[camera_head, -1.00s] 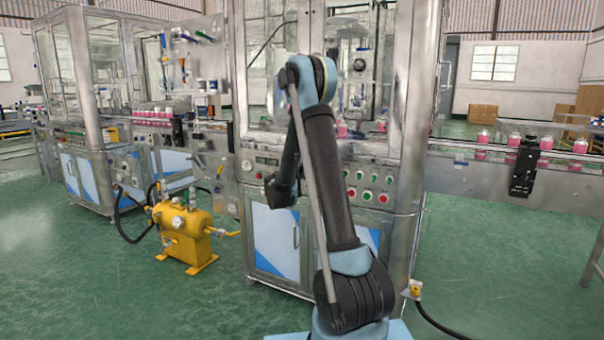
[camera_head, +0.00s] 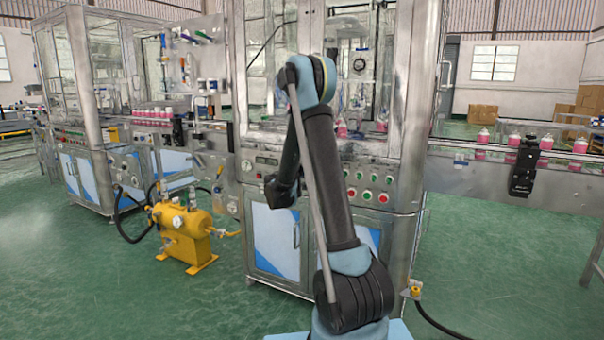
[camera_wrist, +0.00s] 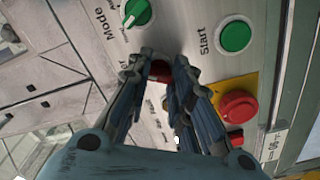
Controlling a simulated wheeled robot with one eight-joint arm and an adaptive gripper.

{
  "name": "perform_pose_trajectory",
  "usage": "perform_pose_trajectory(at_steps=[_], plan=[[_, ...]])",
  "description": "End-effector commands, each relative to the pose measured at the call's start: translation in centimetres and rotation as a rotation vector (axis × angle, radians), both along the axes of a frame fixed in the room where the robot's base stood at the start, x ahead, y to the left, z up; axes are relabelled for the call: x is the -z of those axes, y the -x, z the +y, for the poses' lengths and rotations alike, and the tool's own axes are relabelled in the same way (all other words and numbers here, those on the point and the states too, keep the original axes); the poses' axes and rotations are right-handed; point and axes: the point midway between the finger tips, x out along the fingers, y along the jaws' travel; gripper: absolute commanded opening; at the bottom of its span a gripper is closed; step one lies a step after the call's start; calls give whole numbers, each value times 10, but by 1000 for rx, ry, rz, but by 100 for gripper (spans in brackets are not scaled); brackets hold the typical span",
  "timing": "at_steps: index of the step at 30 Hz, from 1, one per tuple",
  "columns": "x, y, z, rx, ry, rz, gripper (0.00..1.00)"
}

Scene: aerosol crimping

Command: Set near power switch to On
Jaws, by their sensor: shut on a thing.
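In the wrist view, a small red knob (camera_wrist: 159,69) sits between the fingertips of my gripper (camera_wrist: 162,72), on a grey control panel (camera_wrist: 185,30). My gripper is shut on this knob, which appears to be the power switch. Its label is mostly hidden behind the left finger, and its On or Off position cannot be read. In the head view, my gripper's end of the arm is at the front panel (camera_head: 350,160) of the near machine, largely hidden by my own arm.
In the wrist view, a green Mode knob (camera_wrist: 137,12), a green Start button (camera_wrist: 235,37) and a red mushroom button (camera_wrist: 238,107) lie close around the fingers. In the head view, a yellow tank (camera_head: 183,232) stands left on the open green floor, and a bottle conveyor (camera_head: 500,172) runs right.

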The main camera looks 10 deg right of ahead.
Motion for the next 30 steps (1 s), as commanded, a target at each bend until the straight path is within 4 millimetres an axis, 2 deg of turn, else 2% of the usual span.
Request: perform_pose_trajectory(at_steps=[10, 11, 12, 14, 25, 30], plan=[[1, 0, -1, 1, -8, -1, 0], [1, 0, -1, 1, -8, -1, 27], [1, 0, -1, 1, -8, -1, 36], [1, 0, -1, 2, -8, -1, 43], [-1, 1, -2, 5, -2, -2, 43], [-1, 14, 7, 4, -2, -2, 43]])
